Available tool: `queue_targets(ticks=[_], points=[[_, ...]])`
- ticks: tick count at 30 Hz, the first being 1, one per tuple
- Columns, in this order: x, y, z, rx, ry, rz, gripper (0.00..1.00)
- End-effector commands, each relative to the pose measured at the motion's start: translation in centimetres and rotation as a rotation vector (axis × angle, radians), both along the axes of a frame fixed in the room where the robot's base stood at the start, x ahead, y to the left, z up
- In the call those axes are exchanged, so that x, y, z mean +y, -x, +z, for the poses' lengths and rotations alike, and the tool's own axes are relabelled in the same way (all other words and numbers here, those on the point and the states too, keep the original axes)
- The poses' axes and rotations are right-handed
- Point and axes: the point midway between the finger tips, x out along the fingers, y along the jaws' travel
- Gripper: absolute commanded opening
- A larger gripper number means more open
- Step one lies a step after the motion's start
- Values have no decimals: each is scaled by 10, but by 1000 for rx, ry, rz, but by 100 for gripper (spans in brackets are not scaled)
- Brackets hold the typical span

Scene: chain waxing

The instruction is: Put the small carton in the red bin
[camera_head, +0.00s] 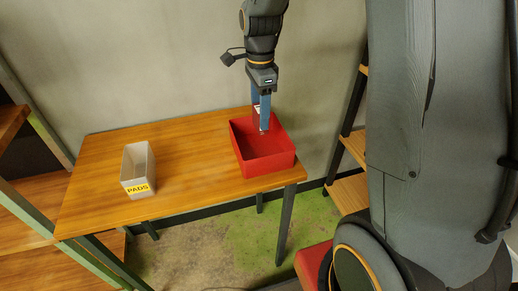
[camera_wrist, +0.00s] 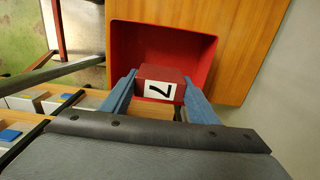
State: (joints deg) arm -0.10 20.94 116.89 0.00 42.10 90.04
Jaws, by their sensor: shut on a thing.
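The red bin (camera_head: 262,165) is an open-topped box at the right end of the wooden table. It also shows in the wrist view (camera_wrist: 209,60), beyond my fingers. My gripper (camera_head: 264,126) points down over the bin's back part. In the wrist view my gripper (camera_wrist: 160,88) has its two blue fingers on either side of a small dark red carton (camera_wrist: 160,72) with a white label bearing a black mark like a 7. My gripper is shut on this carton. In the head view the fingers largely hide it, and its height above the bin floor is unclear.
A pale open box labelled PADS (camera_head: 137,185) stands on the left part of the table (camera_head: 190,150). The tabletop between it and the red bin is clear. A wall is behind the table; wooden shelves (camera_head: 350,192) stand to the right.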

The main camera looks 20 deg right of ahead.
Motion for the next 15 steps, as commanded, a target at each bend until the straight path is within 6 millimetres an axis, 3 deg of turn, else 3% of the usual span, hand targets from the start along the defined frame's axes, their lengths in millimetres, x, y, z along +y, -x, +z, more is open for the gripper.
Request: queue_targets(ticks=[6, 15], points=[[0, 2, -37, 5, 0, 0, 32], [-1, 2, -68, 6, 0, -1, 32]])
